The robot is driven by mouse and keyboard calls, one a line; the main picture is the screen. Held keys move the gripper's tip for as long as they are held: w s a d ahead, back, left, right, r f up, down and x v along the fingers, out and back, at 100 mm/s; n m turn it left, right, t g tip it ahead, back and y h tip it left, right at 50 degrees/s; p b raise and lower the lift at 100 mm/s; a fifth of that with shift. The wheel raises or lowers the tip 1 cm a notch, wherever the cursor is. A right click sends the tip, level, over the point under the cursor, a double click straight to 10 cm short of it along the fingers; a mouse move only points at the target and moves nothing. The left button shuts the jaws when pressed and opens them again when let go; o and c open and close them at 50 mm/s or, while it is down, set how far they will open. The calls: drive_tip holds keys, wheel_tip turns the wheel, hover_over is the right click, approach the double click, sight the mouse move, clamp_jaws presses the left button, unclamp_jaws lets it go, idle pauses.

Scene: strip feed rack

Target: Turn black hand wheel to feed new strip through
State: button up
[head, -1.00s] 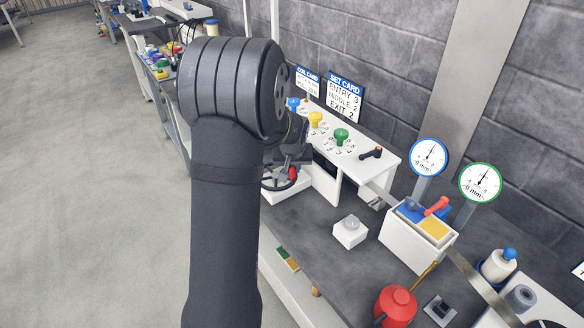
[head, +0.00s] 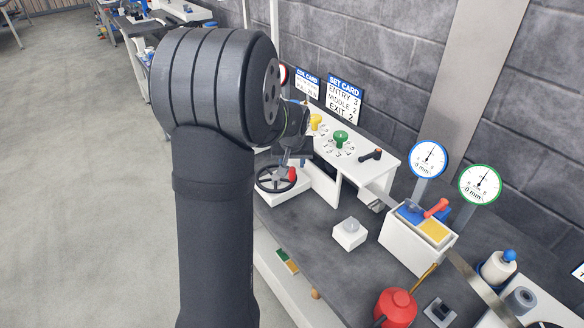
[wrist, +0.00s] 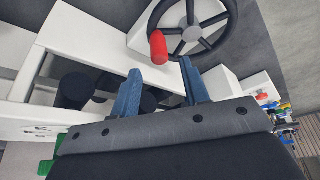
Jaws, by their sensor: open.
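The black hand wheel (head: 276,178) with its red handle (head: 292,174) sits at the left end of the white rack. It also shows at the top of the wrist view, where the wheel (wrist: 222,20) has spokes and the red handle (wrist: 158,47) stands out from its rim. My gripper (wrist: 161,82) is open, its two blue fingers apart with nothing between them. The handle lies just beyond the fingertips in that view; I cannot tell the gap in depth. In the head view my arm hides part of the gripper, which is above and behind the wheel.
A yellow knob (head: 316,121) and a green knob (head: 341,137) stand on the white rack top (head: 376,160), near a black lever (head: 371,155).

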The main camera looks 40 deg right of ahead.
sight(292, 169)
drive_tip(key=v, duration=1.2)
drive_tip(key=shift+r, duration=0.3)
drive_tip(key=x, duration=1.8)
drive_tip(key=shift+s+a+f, duration=0.2)
drive_tip(key=shift+s, duration=0.1)
clamp_jaws()
